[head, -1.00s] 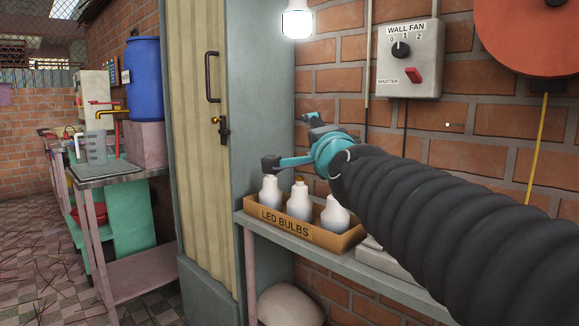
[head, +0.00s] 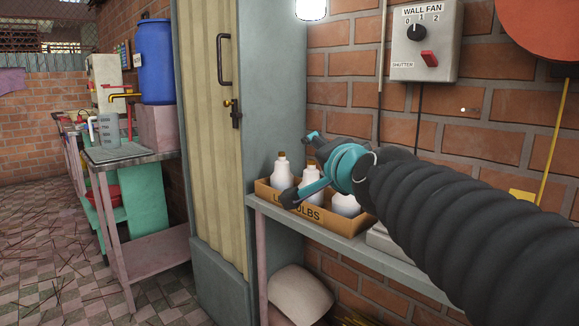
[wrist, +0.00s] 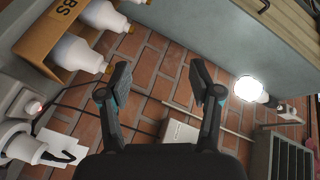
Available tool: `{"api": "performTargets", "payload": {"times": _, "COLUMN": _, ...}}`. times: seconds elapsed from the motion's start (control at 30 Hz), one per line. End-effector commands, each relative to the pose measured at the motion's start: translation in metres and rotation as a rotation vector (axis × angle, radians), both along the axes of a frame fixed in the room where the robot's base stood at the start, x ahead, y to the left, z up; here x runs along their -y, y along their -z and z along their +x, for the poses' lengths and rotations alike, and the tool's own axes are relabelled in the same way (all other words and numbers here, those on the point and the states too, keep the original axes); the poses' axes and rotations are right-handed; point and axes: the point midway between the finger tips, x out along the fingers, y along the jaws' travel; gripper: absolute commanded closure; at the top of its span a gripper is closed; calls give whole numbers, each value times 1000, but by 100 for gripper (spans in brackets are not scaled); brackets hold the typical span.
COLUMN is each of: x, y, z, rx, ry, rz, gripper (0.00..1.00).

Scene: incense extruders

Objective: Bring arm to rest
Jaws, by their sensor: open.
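My gripper (head: 300,168) is open and empty in the head view, in front of a cardboard box labelled LED BULBS (head: 345,222). The box stands on a narrow wall shelf and holds white bulbs (head: 282,174). My gripper and arm cover part of the box and its label. In the wrist view my gripper's two fingers (wrist: 158,85) are spread apart with nothing between them. The box (wrist: 47,38) and its bulbs (wrist: 103,15) show at the upper left there.
A lit bulb (head: 311,9) hangs at the top. A wall fan switch box (head: 425,42) and red disc are on the brick wall at right. A tall cabinet (head: 212,130) stands left of the shelf (head: 385,258). A sink bench (head: 130,153) stands farther left, with open tiled floor (head: 40,240).

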Motion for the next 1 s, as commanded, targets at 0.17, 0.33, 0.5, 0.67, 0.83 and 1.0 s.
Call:
{"api": "performTargets", "payload": {"times": 0.17, "x": -13, "y": 84, "z": -22, "rx": -216, "ry": -150, "rz": -310, "gripper": 36}}
{"api": "performTargets", "payload": {"times": 0.33, "x": -5, "y": 178, "z": -83, "rx": -455, "ry": -332, "rz": -624, "gripper": 36}}
{"api": "performTargets", "payload": {"times": 0.5, "x": 19, "y": 252, "z": -158, "rx": -668, "ry": -491, "rz": -858, "gripper": 36}}
{"api": "performTargets", "payload": {"times": 0.67, "x": 42, "y": 295, "z": -216, "rx": -801, "ry": -553, "rz": -966, "gripper": 36}}
{"api": "performTargets", "payload": {"times": 0.83, "x": 46, "y": 296, "z": -228, "rx": -787, "ry": -521, "rz": -974, "gripper": 36}}
{"api": "performTargets", "payload": {"times": 1.0, "x": 47, "y": 295, "z": -228, "rx": -782, "ry": -516, "rz": -973, "gripper": 36}}
